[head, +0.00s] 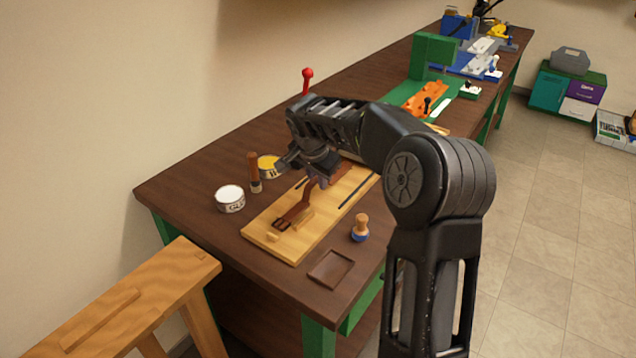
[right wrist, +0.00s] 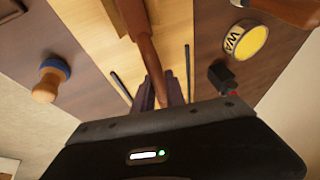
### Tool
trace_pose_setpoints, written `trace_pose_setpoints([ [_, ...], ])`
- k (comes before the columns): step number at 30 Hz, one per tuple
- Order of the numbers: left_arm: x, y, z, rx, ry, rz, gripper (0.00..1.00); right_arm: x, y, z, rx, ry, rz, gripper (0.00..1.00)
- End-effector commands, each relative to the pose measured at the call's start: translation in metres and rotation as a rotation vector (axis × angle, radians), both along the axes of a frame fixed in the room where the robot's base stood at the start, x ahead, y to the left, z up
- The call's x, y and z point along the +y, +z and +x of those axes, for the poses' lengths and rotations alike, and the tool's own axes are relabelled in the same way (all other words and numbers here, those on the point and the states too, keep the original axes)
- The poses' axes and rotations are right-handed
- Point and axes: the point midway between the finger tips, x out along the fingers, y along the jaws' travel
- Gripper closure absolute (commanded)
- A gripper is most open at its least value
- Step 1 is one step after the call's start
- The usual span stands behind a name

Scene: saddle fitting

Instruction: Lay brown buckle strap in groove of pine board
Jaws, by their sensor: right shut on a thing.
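The brown buckle strap (head: 298,208) is gripped near its upper end by my right gripper (head: 317,180) and slants down over the pine board. Its wider lower part (head: 283,222) is at the board's near end; I cannot tell whether it lies in a groove. The strap (right wrist: 149,58) runs up the right wrist view from between my right gripper's fingers (right wrist: 158,92), which are shut on it. The pine board (head: 262,238) lies flat on the bench, with narrow dark lines along both sides. The middle of the board is partly hidden by the gripper. My left gripper is not in view.
A wooden stand (head: 130,300) is front left.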

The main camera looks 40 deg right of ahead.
Motion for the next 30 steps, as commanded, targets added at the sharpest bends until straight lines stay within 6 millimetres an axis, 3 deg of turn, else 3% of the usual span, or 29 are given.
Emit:
trace_pose_setpoints([
  [3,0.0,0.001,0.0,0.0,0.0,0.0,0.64,0.0,-0.013,0.0,0.001,0.001,0.001,1.0],
  [15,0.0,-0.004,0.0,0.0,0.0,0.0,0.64,0.0,-0.019,0.0,-0.001,0.0,0.0,1.0],
  [16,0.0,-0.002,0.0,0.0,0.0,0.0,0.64,0.0,-0.017,0.0,-0.001,0.0,0.0,0.82],
  [21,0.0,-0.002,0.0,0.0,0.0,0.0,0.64,0.0,-0.017,0.0,-0.001,0.0,0.0,0.68],
  [23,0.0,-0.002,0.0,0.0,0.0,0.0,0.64,0.0,-0.017,0.0,-0.001,0.0,0.0,0.63],
  [30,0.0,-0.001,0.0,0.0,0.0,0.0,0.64,0.0,-0.017,0.0,-0.001,0.0,0.0,0.62],
])
